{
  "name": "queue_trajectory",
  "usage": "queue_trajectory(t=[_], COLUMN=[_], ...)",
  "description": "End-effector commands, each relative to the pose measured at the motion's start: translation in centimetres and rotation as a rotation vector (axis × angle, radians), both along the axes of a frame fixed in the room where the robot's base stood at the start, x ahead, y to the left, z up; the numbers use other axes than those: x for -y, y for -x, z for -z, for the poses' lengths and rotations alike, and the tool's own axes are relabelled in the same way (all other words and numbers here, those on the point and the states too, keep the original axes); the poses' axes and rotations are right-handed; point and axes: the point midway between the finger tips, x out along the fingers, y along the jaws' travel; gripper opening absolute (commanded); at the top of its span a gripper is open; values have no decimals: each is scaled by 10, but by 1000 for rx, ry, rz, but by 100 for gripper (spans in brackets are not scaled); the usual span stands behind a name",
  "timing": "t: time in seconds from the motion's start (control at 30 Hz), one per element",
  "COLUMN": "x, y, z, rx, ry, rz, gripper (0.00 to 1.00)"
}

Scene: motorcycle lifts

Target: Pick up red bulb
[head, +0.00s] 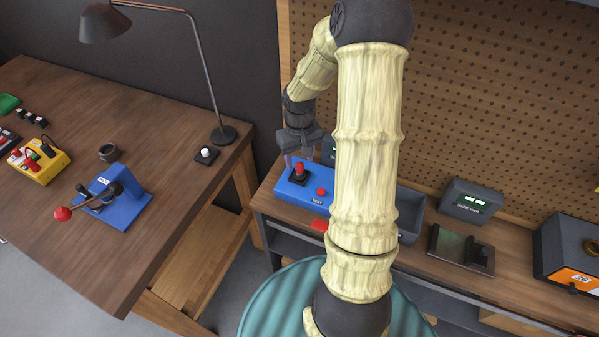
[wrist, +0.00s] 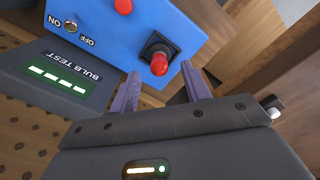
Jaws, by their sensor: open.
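The red bulb (wrist: 159,64) stands in a black square socket (wrist: 157,47) on the blue test box in the wrist view. In the head view the bulb (head: 299,168) is upright on the left part of the blue box (head: 310,196). My gripper (wrist: 163,91) is open, its two purple fingers pointing toward the box, with the bulb between and just beyond the fingertips. Nothing is held. In the head view my gripper (head: 297,156) is just above and behind the bulb, and my arm hides the box's right end.
A grey "BULB TEST" display (wrist: 70,80) with lit green bars stands beside the box. A red button (wrist: 123,6) and an ON/OFF switch (wrist: 72,25) are on the box. A white bulb on a black base (head: 206,154) sits on the left table near a lamp (head: 222,133). A pegboard rises behind.

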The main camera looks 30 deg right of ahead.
Motion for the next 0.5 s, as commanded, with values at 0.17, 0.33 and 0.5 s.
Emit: queue_trajectory(t=[0.17, 0.33, 0.5], x=[1, 1, 2], y=[-2, -2, -2], z=[24, 38, 38], rx=[-4, -2, -1], ry=[-1, 0, 1], rz=[-1, -1, 0], gripper=[47, 47, 47])
